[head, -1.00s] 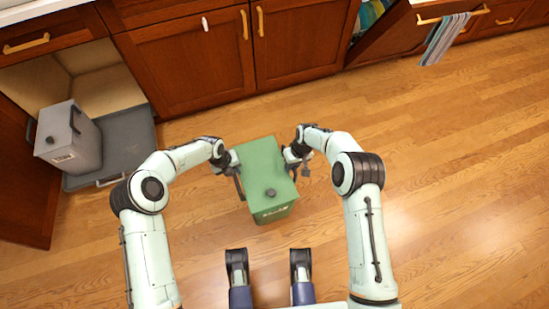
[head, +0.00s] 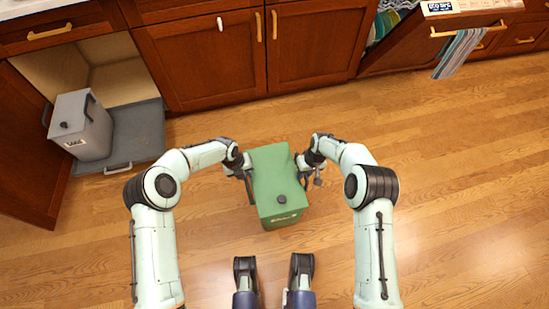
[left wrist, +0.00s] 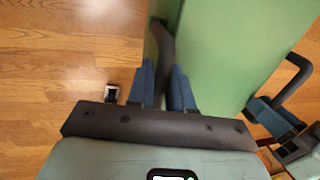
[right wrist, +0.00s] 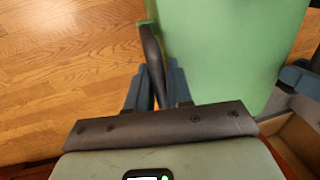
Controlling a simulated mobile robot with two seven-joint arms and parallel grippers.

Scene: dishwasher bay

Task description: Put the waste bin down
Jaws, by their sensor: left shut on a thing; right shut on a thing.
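The green waste bin (head: 276,172) is in the middle of the head view, between my two arms, with its lid facing up. My left gripper (head: 247,173) is at its left side and is shut on the dark left handle (left wrist: 163,50). My right gripper (head: 304,171) is at its right side and is shut on the dark right handle (right wrist: 152,55). The bin's green wall also fills much of the left wrist view (left wrist: 235,45) and the right wrist view (right wrist: 225,45). I cannot tell whether its base touches the floor.
A grey bin (head: 82,125) stands on a grey pull-out tray (head: 138,130) before an open cabinet at the left. Closed wooden cabinets (head: 200,60) line the back. The wooden floor (head: 450,180) is clear at the right.

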